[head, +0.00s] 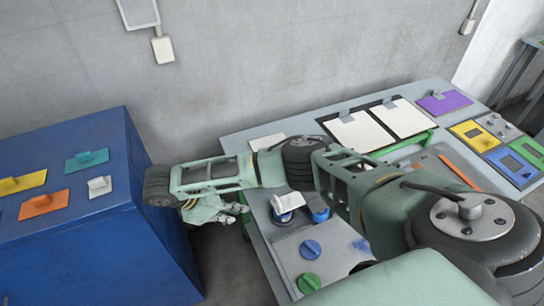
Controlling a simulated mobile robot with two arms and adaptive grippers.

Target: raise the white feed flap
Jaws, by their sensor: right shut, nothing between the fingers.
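A small white flap-like piece (99,186) with a raised tab lies on the top of the blue cabinet (165,235), at the left. Other white pieces lie on the bench, so I cannot tell for certain which one is the feed flap. My right arm reaches in from the lower right across the bench. My right gripper (224,214) hangs at its far end, over the gap between cabinet and bench, to the right of and apart from the small white piece. Its fingers are shut and empty, partly hidden by the wrist. My left gripper is not in view.
Yellow (22,184), orange (44,204) and teal (87,159) pieces share the cabinet top. The grey bench (262,238) carries white panels (358,132), a purple panel (444,102), a white-topped knob (287,203) and blue (310,250) and green (309,284) knobs. A grey wall stands behind.

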